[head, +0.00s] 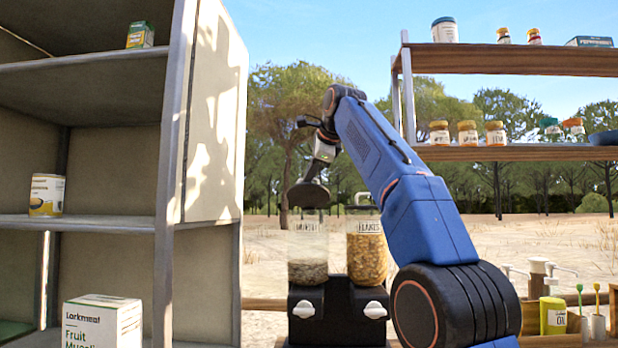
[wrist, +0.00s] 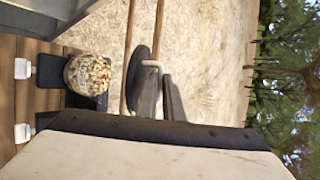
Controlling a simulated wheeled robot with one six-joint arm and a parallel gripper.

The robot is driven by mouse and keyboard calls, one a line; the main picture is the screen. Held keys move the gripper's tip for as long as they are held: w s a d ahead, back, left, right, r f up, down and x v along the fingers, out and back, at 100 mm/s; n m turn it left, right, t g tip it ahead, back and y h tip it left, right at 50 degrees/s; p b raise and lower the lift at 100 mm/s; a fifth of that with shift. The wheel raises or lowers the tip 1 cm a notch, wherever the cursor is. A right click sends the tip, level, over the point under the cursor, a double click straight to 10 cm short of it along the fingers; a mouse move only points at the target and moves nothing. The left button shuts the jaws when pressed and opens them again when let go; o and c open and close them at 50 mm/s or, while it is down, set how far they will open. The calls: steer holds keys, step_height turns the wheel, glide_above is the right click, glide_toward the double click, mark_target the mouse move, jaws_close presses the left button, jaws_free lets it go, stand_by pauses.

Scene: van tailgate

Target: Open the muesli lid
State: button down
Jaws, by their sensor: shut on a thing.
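The muesli jar (head: 308,258) is the left of two clear jars on a black dispenser, with greyish contents. Its dark round lid (head: 308,194) is tilted just above the jar top; I cannot tell whether it still touches the rim. My gripper (head: 319,168) is above the lid and shut on it, apparently by the handle, though the fingertips are small and unclear. In the wrist view the lid (wrist: 138,80) shows nearly edge-on with a pale handle (wrist: 150,64).
The flakes jar (head: 367,250), with its lid on, stands close at right. A tall shelf unit (head: 205,120) stands at left, with a muesli box (head: 103,325) low in it. Shelves (head: 510,152) with several jars stand at right. Open air lies above the dispenser.

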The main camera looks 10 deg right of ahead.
steer(key=c, duration=2.2)
jaws_free()
steer(key=shift+v, duration=3.7)
